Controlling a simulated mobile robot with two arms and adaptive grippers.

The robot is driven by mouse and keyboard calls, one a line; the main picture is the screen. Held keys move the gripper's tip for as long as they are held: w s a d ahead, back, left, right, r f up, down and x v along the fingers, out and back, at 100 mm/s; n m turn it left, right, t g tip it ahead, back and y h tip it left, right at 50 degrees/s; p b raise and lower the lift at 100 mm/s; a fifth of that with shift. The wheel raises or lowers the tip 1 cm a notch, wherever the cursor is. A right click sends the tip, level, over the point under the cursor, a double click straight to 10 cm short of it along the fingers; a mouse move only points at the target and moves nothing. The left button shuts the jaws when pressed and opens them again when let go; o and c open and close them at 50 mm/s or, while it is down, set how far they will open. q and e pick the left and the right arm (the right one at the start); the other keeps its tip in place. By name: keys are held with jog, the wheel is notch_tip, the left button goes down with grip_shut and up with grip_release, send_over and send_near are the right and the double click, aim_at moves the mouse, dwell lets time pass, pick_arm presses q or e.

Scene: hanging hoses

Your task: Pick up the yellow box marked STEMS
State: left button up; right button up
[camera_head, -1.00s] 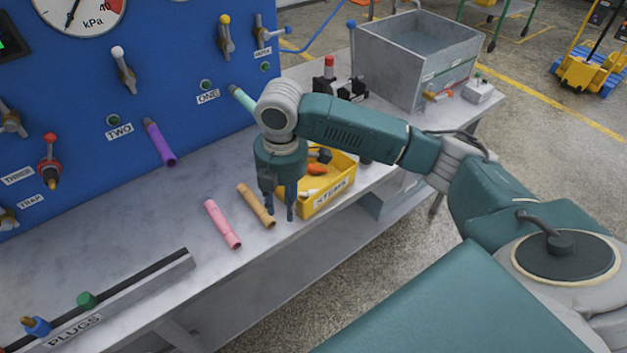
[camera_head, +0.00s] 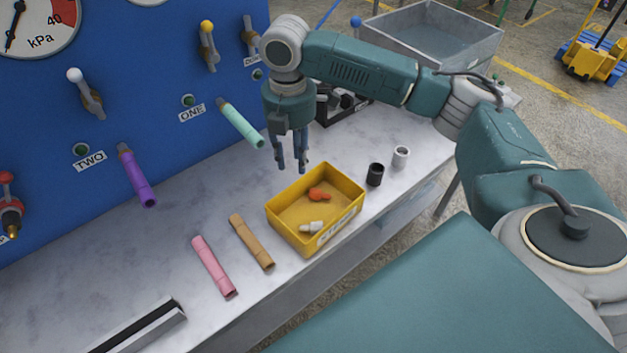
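The yellow box (camera_head: 278,226) sits on the grey bench in the camera_head view, with an orange piece (camera_head: 319,195) and a whitish piece (camera_head: 311,227) inside. A white label shows on its front side, too slanted to read now; it read STEMS in the earlier frame. My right gripper (camera_head: 291,168) hangs fingers down just behind the box's far rim, above the bench. Its two fingers are apart with nothing between them. I cannot tell the exact height of the fingertips over the bench. My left gripper is not in view.
A tan tube (camera_head: 251,241) and a pink tube (camera_head: 213,266) lie left of the box. A black cup (camera_head: 375,174) and a grey cup (camera_head: 401,157) stand right of it. Green (camera_head: 241,124) and purple (camera_head: 137,176) hoses hang from the blue panel (camera_head: 150,70). A metal bin (camera_head: 470,45) stands behind.

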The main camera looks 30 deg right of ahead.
send_over(297, 199)
notch_tip(297, 199, down, 4)
jog(key=f, duration=0.1)
jog(key=f+p, duration=0.1)
jog(key=f, duration=0.1)
jog(key=f+p, duration=0.1)
jog(key=f, duration=0.1)
jog(key=shift+w+d+f, duration=0.1)
jog(key=shift+w, duration=0.2)
jog(key=shift+f, duration=0.35)
jog(key=shift+c, duration=0.5)
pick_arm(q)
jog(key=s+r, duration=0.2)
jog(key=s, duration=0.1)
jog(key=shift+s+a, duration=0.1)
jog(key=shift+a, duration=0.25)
pick_arm(e)
grip_shut()
